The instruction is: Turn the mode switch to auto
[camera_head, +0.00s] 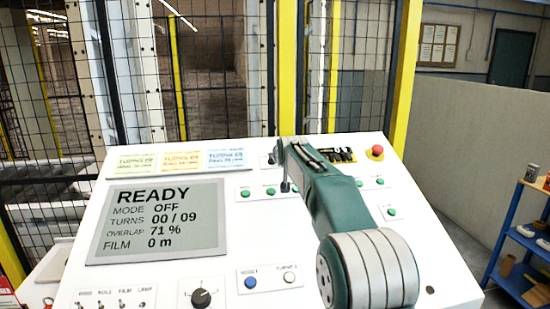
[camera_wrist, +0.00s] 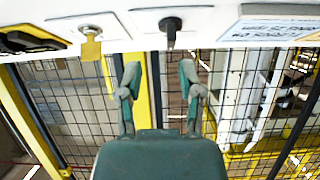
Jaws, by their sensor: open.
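The white control panel (camera_head: 245,215) has a screen (camera_head: 158,222) reading READY, MODE OFF, TURNS 00 / 09. A black switch (camera_head: 270,158) sits near the panel's top edge, right of the blue label; its marking is too small to read. The wrist view shows a black-handled switch (camera_wrist: 171,24) on a white plate, beyond my fingertips and roughly between them. My gripper (camera_head: 283,165) is at the panel's upper middle. In the wrist view, my gripper (camera_wrist: 160,72) is open with nothing between its fingers, apart from the switch. My arm hides part of the panel.
A key with a yellow tag (camera_wrist: 91,46) sits beside the black switch. Green buttons (camera_head: 270,191) lie close to my gripper. A red button (camera_head: 377,152) is at the upper right, and a black knob (camera_head: 201,298) at the front. A mesh fence (camera_head: 210,70) stands behind.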

